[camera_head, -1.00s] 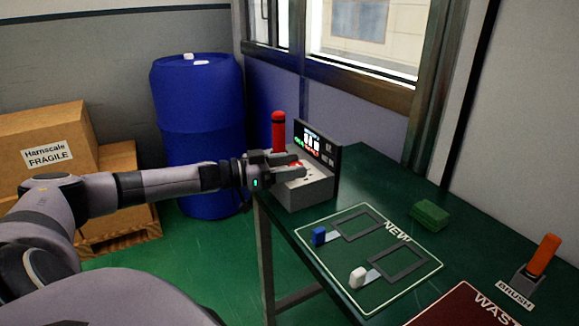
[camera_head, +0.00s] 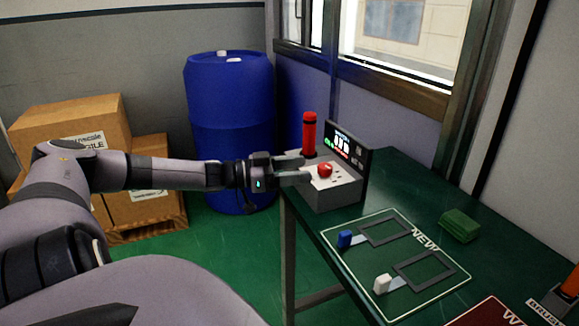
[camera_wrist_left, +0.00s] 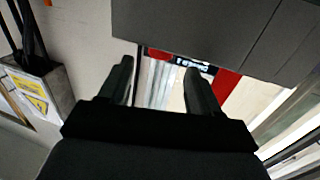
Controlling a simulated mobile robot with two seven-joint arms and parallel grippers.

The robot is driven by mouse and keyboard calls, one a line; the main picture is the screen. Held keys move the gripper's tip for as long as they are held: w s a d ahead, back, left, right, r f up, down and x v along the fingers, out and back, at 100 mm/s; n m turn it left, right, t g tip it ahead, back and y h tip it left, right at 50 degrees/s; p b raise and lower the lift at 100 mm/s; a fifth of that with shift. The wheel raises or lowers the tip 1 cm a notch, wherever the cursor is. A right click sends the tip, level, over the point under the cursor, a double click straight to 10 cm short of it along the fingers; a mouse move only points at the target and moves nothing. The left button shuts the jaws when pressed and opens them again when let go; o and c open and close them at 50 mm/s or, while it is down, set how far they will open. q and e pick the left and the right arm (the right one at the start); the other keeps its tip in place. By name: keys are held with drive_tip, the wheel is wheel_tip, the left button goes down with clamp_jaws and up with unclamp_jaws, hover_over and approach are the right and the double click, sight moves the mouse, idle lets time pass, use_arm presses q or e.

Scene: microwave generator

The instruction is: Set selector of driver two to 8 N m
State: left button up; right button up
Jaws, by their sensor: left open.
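A grey box (camera_head: 335,196) with a dark upright display panel (camera_head: 347,149) stands at the far left end of the green table. A red knob or button (camera_head: 325,170) sits on its top. A red upright cylinder (camera_head: 309,134) with a dark band rises behind it. I cannot tell which part is driver two or its selector, and no setting is readable. My left gripper (camera_head: 302,169) is open and empty at the box's left side, its fingertips close to the red knob. In the left wrist view the open fingers (camera_wrist_left: 160,82) frame a pale gap, with red parts beyond. My right gripper is not in view.
On the green table (camera_head: 400,180) lie a NEW mat (camera_head: 440,283) with a blue-handled piece (camera_head: 345,238) and a white-handled piece (camera_head: 383,283), plus a green block (camera_head: 459,225). A blue barrel (camera_head: 230,120) and cardboard boxes (camera_head: 75,120) stand behind my left arm.

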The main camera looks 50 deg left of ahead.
use_arm(q)
drive_tip(key=shift+v, duration=0.75)
